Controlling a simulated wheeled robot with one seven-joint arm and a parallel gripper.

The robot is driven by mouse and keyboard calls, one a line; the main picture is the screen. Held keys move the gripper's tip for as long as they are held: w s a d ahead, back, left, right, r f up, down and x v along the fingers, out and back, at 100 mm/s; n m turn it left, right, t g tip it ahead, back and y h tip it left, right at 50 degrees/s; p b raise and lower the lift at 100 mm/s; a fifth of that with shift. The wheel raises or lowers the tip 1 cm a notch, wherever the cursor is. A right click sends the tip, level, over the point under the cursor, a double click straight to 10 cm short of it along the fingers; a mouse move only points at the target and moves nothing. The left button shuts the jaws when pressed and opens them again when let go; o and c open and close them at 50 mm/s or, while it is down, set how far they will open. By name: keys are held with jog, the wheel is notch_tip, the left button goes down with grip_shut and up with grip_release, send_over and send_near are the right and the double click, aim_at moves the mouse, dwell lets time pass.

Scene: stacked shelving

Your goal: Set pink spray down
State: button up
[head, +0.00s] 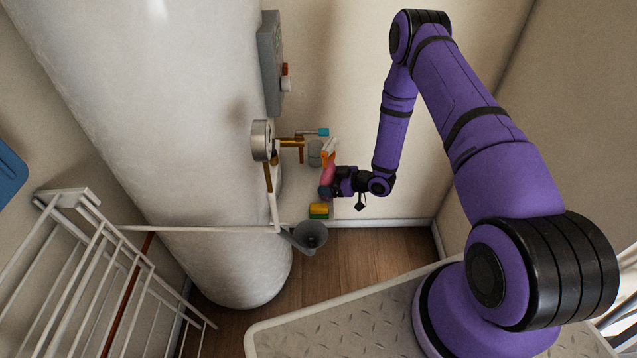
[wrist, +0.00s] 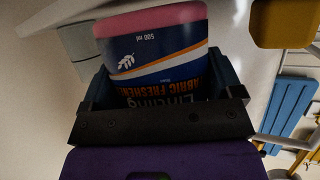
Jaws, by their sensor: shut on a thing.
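The pink spray (head: 328,168) is a bottle with an orange and white top in the head view. In the wrist view the spray bottle (wrist: 155,45) shows a pink end and a dark blue label reading fabric freshener, upside down in the picture. My gripper (head: 330,188) is shut on the bottle, and its jaws (wrist: 160,90) lie on both sides of the label in the wrist view. The bottle is by a small pale shelf (head: 298,190) beside the white tank. I cannot tell whether its base touches the shelf.
A glass (head: 315,153) stands close behind the spray. A yellow and green sponge (head: 318,210) lies in front, with a grey funnel (head: 310,236) below it. A gauge (head: 262,140) and brass pipes with a blue-handled valve (head: 322,132) are near. A white rack (head: 90,250) is at left.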

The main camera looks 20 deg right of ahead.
jog(key=a, duration=0.1)
jog(key=w+a, duration=0.1)
jog(key=a, duration=0.1)
jog(key=shift+a, duration=0.15)
jog(key=shift+a+f, duration=0.15)
jog(key=shift+a, duration=0.05)
jog(key=shift+w+d+f, duration=0.1)
jog(key=shift+f, duration=0.15)
jog(key=o, duration=1.1)
